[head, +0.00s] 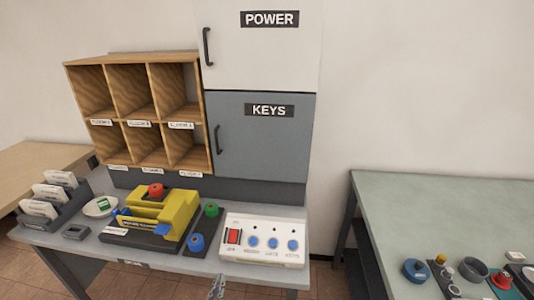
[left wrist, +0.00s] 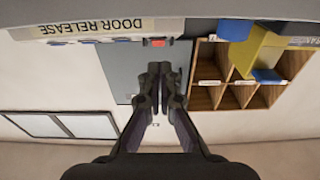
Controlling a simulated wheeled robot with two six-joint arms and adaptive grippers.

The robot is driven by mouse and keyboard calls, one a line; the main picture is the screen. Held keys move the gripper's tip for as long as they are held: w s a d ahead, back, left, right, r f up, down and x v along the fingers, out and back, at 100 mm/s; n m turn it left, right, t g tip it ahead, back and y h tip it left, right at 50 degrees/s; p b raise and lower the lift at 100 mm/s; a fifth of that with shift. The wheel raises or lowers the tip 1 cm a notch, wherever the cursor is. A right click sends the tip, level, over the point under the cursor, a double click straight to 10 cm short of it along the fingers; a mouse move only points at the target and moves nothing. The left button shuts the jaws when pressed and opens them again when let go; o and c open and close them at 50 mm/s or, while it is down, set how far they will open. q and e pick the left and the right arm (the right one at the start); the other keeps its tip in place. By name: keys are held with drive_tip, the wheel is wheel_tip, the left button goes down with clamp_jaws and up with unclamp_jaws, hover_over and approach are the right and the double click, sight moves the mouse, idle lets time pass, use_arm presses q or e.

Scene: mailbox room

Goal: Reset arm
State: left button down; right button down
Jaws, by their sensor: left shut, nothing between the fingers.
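My left gripper (head: 217,287) shows at the bottom edge of the head view, just in front of the table's front edge and below the white control panel (head: 262,241). Only its tip is in the picture. In the left wrist view, which looks upside down, the fingers of the left gripper (left wrist: 158,72) are together with nothing between them. They point toward the grey cabinet and the red switch (left wrist: 158,43). My right gripper is in neither view.
The grey table holds a yellow machine (head: 160,212), colored knobs, a plate (head: 101,206) and a letter rack (head: 53,199). Wooden pigeonholes (head: 138,108) and the KEYS cabinet (head: 258,140) stand behind. A green table (head: 450,220) with small items is at right.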

use_arm(q)
drive_tip(key=s+a+f+g, duration=0.1)
drive_tip(key=s+f+g, duration=0.4)
drive_tip(key=f, duration=0.8)
drive_tip(key=s+a+f+g, duration=0.25)
drive_tip(key=s+f, duration=0.35)
drive_tip(key=f, duration=0.6)
drive_tip(key=s+a+f+g, duration=0.2)
drive_tip(key=s+f, duration=0.3)
drive_tip(key=s, duration=0.4)
drive_tip(key=s+a+f+g+y, duration=0.1)
drive_tip(key=s+a+f+g, duration=0.1)
drive_tip(key=s+f+g, duration=0.3)
drive_tip(key=s+a+f+g, duration=0.2)
drive_tip(key=s+f, duration=0.3)
drive_tip(key=s, duration=0.7)
drive_tip(key=shift+s+a+g+p, duration=0.15)
drive_tip(key=shift+s+g+p, duration=0.25)
drive_tip(key=shift+g, duration=0.25)
